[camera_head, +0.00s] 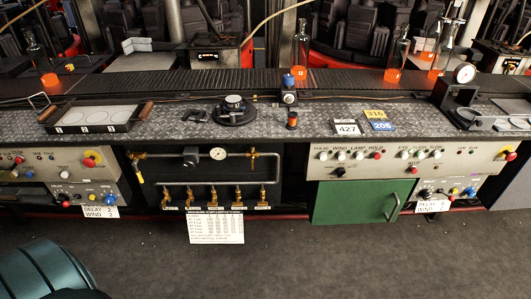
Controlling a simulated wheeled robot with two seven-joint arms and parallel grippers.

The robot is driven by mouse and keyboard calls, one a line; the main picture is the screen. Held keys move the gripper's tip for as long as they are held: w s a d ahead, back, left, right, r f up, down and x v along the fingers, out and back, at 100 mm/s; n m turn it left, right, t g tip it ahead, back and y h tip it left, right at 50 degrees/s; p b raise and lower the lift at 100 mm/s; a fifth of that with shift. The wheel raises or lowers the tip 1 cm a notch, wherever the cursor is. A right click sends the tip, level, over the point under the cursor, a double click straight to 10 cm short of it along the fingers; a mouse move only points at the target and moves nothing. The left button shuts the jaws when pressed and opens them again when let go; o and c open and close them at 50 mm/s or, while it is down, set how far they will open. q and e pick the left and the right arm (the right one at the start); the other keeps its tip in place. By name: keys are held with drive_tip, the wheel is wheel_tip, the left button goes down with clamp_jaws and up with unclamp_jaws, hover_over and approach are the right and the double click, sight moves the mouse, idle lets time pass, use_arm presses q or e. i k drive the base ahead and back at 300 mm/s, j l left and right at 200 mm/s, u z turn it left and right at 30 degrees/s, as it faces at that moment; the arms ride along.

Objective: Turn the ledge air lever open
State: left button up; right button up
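I cannot tell for certain which part is the ledge air lever. On the ledge (180,128) stands a small upright fitting with a blue knob (288,80), at the back edge near the middle. A short black and orange-red knob (292,120) is just in front of it. A round black device (235,110) sits to their left. In the recess below the ledge, a pipe with a round gauge (218,154) and several brass valves (214,195) shows. Any lever's open or shut position is too small to read. Neither of my grippers is in view.
A tray with wooden handles (92,118) lies on the left of the ledge. Orange glowing bottles (303,55) stand on the conveyor (190,84) behind. Control panels flank a green door (350,204) below. A gauge (464,74) stands at right. The front floor (330,255) is mostly clear.

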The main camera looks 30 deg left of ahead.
sight(138, 173)
drive_tip(key=j+u, duration=0.2)
drive_tip(key=j, duration=0.2)
drive_tip(key=i+j+u, duration=0.15)
drive_tip(key=j, duration=0.25)
drive_tip(key=j+u, duration=0.2)
drive_tip(key=j, duration=0.25)
drive_tip(key=i+j+u, duration=0.15)
drive_tip(key=j, duration=0.2)
drive_tip(key=i+j+u, duration=0.2)
drive_tip(key=j, duration=0.2)
drive_tip(key=i+j+u, duration=0.15)
drive_tip(key=j, duration=0.2)
